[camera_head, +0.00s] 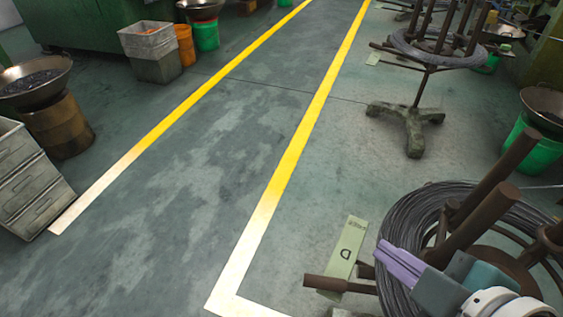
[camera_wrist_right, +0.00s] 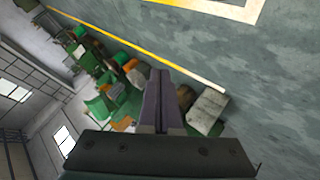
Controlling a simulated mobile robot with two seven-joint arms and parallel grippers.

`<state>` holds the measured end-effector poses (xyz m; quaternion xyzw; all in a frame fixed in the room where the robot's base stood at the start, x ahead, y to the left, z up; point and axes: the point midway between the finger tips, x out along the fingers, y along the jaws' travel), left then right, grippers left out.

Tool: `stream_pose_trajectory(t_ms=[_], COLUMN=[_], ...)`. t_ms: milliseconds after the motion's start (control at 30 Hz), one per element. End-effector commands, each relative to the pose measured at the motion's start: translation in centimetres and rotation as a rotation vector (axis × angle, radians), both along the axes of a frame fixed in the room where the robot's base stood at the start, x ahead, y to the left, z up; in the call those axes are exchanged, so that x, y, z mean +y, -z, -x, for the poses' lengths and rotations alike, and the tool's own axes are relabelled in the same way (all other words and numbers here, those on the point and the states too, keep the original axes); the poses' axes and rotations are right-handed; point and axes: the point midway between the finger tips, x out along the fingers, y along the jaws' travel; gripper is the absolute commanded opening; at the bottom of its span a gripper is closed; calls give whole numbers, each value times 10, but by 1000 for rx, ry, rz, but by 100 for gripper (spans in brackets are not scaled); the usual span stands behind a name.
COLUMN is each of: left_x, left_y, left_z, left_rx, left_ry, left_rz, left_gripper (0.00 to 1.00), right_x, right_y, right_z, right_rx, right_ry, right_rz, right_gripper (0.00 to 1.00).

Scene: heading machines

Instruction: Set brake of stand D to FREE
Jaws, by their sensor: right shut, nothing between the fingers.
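Stand D carries a coil of dark wire (camera_head: 400,222) around brown posts at the lower right of the head view. A pale green tag (camera_head: 347,247) marked D hangs at its left side. My right gripper (camera_head: 383,252) is shut and empty, with purple fingers in front of the coil, just right of the tag. In the right wrist view the shut fingers (camera_wrist_right: 157,100) point away over the floor. My left gripper is out of view.
Another wire stand (camera_head: 416,118) stands farther back on the right. A green bucket with a pan (camera_head: 535,143) is at the right edge. Grey drawers (camera_head: 32,185) and a pan on a rusty drum (camera_head: 55,122) are at the left. The yellow-lined aisle is clear.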

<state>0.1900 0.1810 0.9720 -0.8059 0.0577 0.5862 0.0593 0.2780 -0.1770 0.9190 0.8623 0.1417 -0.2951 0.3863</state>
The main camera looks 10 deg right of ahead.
Motion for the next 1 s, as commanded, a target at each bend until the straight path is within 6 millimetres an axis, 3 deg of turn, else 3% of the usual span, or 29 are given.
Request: stream_pose_trajectory(t_ms=[33, 100, 700, 1000], left_x=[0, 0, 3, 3], left_y=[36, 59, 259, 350], left_z=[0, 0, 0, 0], left_rx=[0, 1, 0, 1], left_ry=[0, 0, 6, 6], left_rz=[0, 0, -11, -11], left_gripper=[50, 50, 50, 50], right_x=[1, 3, 27, 43], right_y=[37, 62, 262, 347], right_z=[0, -1, 6, 18], right_rx=[-17, -47, -318, -453], right_ry=[-17, -45, -262, -347], right_rz=[17, 45, 290, 404], right_gripper=[0, 0, 0, 0])
